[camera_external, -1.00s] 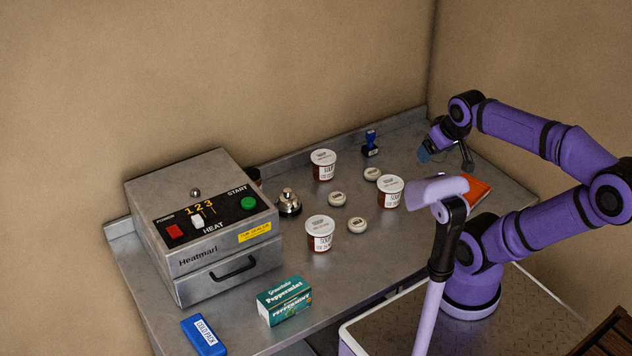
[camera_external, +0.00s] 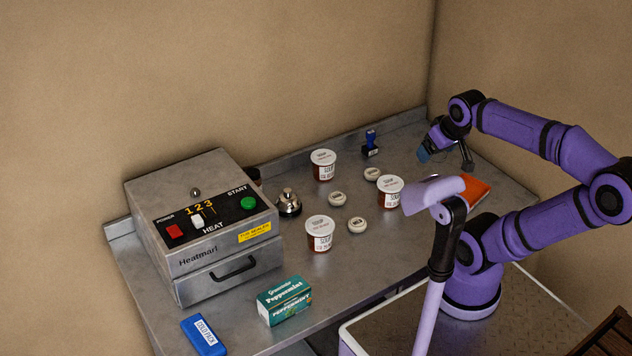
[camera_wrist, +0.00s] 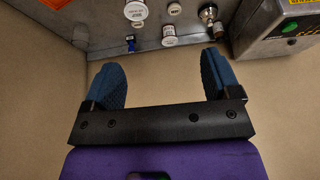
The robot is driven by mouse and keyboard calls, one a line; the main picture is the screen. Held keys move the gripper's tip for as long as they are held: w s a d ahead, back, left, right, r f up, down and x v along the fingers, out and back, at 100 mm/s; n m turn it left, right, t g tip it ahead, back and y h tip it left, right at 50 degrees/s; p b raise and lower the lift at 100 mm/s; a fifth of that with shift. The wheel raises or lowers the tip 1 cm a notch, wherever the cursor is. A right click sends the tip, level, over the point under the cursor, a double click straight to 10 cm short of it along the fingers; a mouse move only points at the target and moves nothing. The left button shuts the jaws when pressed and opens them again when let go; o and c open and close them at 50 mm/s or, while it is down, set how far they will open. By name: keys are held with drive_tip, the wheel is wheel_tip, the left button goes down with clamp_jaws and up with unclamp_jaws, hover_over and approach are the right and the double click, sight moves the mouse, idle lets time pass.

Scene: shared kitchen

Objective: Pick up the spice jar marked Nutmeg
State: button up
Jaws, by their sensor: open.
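Three white-lidded tubs with red-brown sides and printed labels stand on the metal counter: a back one (camera_external: 323,166), a right one (camera_external: 390,192) and a front one (camera_external: 319,234). Three smaller round, pale-topped jars stand among them: a middle one (camera_external: 337,199), a back right one (camera_external: 372,174) and a front one (camera_external: 357,225). Their lettering is too small to read, so I cannot tell which is Nutmeg. My gripper (camera_external: 424,154) is raised at the counter's back right, apart from them. In the wrist view my gripper (camera_wrist: 160,78) is open and empty, its blue fingers wide apart.
A heat sealer (camera_external: 218,262) fills the counter's left, with a bell (camera_external: 288,202) beside it. A stamp (camera_external: 370,144) stands at the back. A peppermint box (camera_external: 284,301) and blue cold pack (camera_external: 204,335) lie in front. An orange object (camera_external: 476,190) lies right.

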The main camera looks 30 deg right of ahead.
drive_tip(key=n+g+y, duration=0.1)
drive_tip(key=n+y, duration=0.2)
drive_tip(key=n, duration=0.4)
hover_over(255, 172)
drive_tip(key=s+d, duration=0.3)
wheel_tip(255, 172, down, 21)
drive_tip(key=x, duration=0.6)
drive_tip(key=shift+a, duration=0.2)
drive_tip(key=shift+s+x, duration=0.15)
drive_tip(key=shift+x, duration=1.05)
drive_tip(key=shift+s+x, duration=0.15)
drive_tip(key=shift+x, duration=1.05)
drive_tip(key=shift+w+a+f, duration=0.15)
drive_tip(key=shift+w+f, duration=0.1)
drive_tip(key=shift+f, duration=0.3)
drive_tip(key=shift+r, duration=0.1)
drive_tip(key=c, duration=1.2)
